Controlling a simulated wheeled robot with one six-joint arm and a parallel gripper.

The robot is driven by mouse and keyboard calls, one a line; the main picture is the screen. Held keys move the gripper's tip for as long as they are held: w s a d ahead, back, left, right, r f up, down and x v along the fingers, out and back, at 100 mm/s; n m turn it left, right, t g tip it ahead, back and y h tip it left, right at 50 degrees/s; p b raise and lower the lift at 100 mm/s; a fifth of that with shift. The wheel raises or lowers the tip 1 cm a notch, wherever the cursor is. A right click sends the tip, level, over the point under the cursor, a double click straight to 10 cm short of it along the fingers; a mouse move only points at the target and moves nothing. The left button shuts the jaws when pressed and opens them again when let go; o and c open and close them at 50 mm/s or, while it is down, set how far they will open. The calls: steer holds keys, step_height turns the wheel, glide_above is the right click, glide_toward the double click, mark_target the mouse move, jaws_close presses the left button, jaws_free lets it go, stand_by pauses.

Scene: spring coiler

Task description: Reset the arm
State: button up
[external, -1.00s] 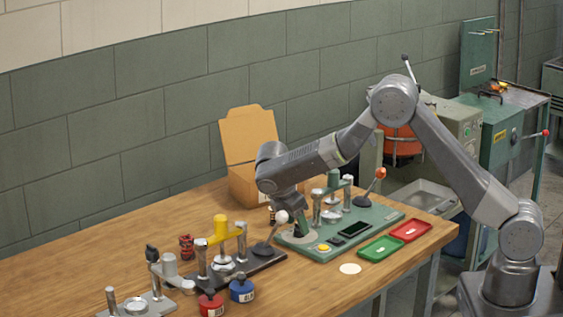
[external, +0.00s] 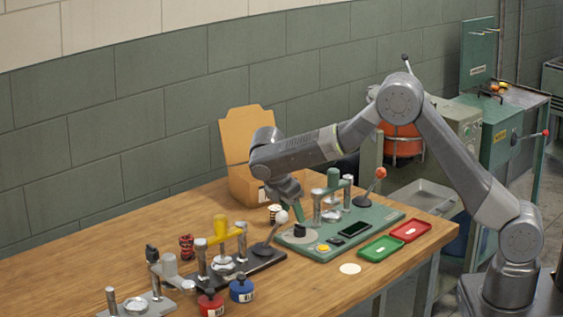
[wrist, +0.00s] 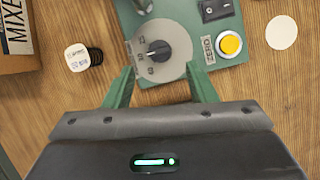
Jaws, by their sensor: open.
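My gripper (wrist: 160,88) is open and empty, its two green fingers spread on either side of a grey dial with a black knob (wrist: 158,50) in the wrist view. In the external view my gripper (external: 297,212) hangs above the left end of the green machine base (external: 385,216), and the dial's black knob (external: 300,230) shows just below it. Whether the fingertips touch the dial plate is hard to tell. My arm is bent at the elbow and reaches left over the table.
An open cardboard box (external: 240,185) stands behind. A small black spring with a white label (wrist: 78,56) lies left of the dial. A yellow button (wrist: 230,44) is to its right. Green (external: 380,248) and red (external: 410,231) trays lie at the right.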

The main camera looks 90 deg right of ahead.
mark_target(300, 226)
steer(key=x, duration=0.5)
steer(key=shift+s+f+p, duration=0.15)
steer(key=shift+f+p, duration=0.05)
steer(key=shift+p, duration=0.15)
steer(key=shift+s+d+f+n, duration=0.1)
steer(key=shift+f+n, duration=0.2)
steer(key=shift+f, duration=0.05)
steer(key=n+t+h, duration=0.1)
steer(key=n, duration=0.2)
steer(key=shift+s+b, duration=0.1)
steer(key=shift+b, duration=0.3)
steer(key=n+t, duration=0.1)
steer(key=n, duration=0.1)
steer(key=n+t, duration=0.1)
steer(key=n, duration=0.2)
steer(key=shift+s+h+b, duration=0.2)
steer(key=shift+h+b, duration=0.1)
steer(key=shift+b, duration=0.05)
steer(key=v, duration=1.3)
steer(key=shift+r+b, duration=0.35)
steer(key=shift+b, duration=0.1)
steer(key=shift+o, duration=0.2)
